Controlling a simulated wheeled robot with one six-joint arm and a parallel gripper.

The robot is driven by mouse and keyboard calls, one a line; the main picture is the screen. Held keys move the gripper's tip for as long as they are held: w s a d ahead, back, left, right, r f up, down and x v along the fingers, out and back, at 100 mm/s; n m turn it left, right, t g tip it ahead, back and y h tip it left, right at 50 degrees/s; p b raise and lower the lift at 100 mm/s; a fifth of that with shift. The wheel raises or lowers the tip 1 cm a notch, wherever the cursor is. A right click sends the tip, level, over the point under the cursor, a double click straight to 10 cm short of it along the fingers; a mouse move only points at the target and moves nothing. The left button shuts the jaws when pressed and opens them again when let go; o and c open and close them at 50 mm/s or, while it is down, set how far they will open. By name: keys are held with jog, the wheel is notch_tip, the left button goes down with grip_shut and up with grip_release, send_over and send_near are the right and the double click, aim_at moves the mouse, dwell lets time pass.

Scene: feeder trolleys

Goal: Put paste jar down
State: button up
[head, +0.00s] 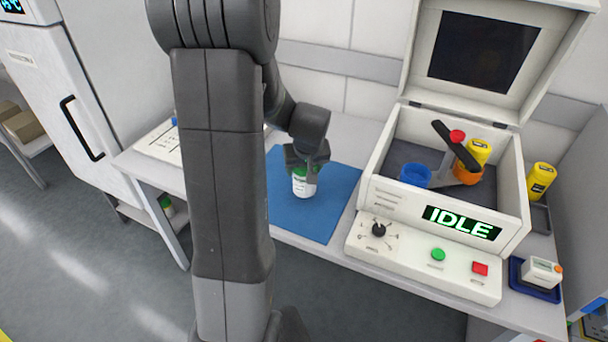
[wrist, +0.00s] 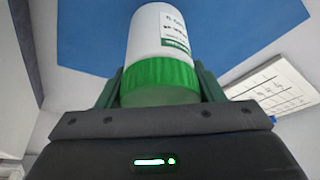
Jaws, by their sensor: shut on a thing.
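The paste jar is white with a green lid and a printed label; in the head view the jar (head: 303,187) is over the blue mat (head: 330,207). My gripper (head: 305,168) is shut on it from above, around the green lid. In the wrist view the jar (wrist: 158,50) is between the two fingers of my gripper (wrist: 160,85), with its white body pointing away toward the blue mat (wrist: 90,35). I cannot tell whether the jar's base touches the mat.
Right of the mat stands an open-lidded machine (head: 440,218) marked IDLE, with a blue cup (head: 415,176) and a yellow jar (head: 479,152) inside. Another yellow jar (head: 540,181) stands beside it. A white marked sheet (head: 160,143) lies left. The mat around the jar is clear.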

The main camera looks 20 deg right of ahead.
jog(key=shift+f, duration=1.3)
jog(key=shift+f, duration=0.1)
jog(key=o, duration=1.4)
jog(key=shift+s+r, duration=0.15)
jog(key=shift+r, duration=0.45)
jog(key=v, duration=1.1)
